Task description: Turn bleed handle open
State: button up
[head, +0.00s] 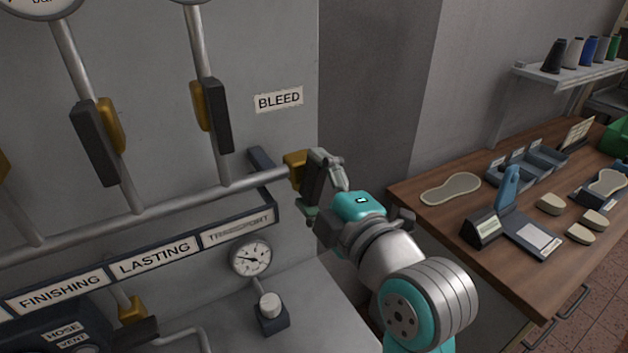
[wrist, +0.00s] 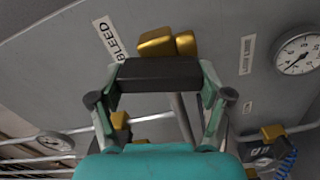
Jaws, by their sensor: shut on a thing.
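The bleed valve has a brass body (head: 297,168) at the right end of the horizontal pipe, below the BLEED label (head: 279,99). The brass also shows in the wrist view (wrist: 158,43). My gripper (head: 320,186) is at this valve, and its fingers are closed on the dark bleed handle (wrist: 158,73). In the wrist view the handle spans between the two fingertips, one at each end. In the head view the gripper covers most of the handle, so its angle to the pipe is hard to tell.
Two other valves with dark handles (head: 96,155) (head: 217,116) sit on the vertical pipes to the left. A small gauge (head: 250,258) and a knob (head: 270,305) are below. A wooden bench (head: 450,222) with shoe parts and trays stands at right.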

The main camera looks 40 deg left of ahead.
jog(key=shift+f+n, duration=0.1)
jog(key=shift+n, duration=1.4)
jog(key=o, duration=1.1)
jog(key=v, duration=1.2)
